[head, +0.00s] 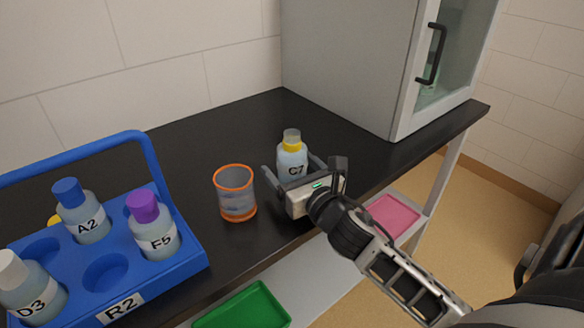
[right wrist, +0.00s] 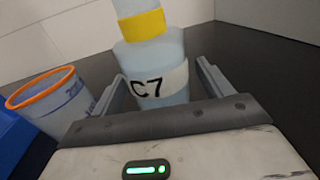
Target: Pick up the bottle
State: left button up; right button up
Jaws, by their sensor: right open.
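The bottle labelled C7 (head: 291,160) stands upright on the black bench, with a pale blue body, a yellow ring and a clear top. My right gripper (head: 293,172) is open, with one finger on each side of the bottle. In the right wrist view the bottle (right wrist: 156,75) rises between the open fingers (right wrist: 160,85), and gaps show on both sides of it. Its lower part is hidden behind the gripper body. My left gripper is in neither view.
An orange-rimmed clear beaker (head: 236,194) stands just left of the gripper. A blue rack (head: 188,262) marked R2 holds bottles A2 (head: 80,212), F5 (head: 152,232) and D3 (head: 30,288). A grey cabinet (head: 345,65) stands behind. Green (head: 245,308) and pink (head: 393,216) trays lie below the bench top.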

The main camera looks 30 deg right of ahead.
jog(key=shift+w+d, duration=0.1)
jog(key=shift+w, duration=0.75)
jog(key=c, duration=1.2)
jog(key=shift+c, duration=0.2)
jog(key=shift+r, duration=0.15)
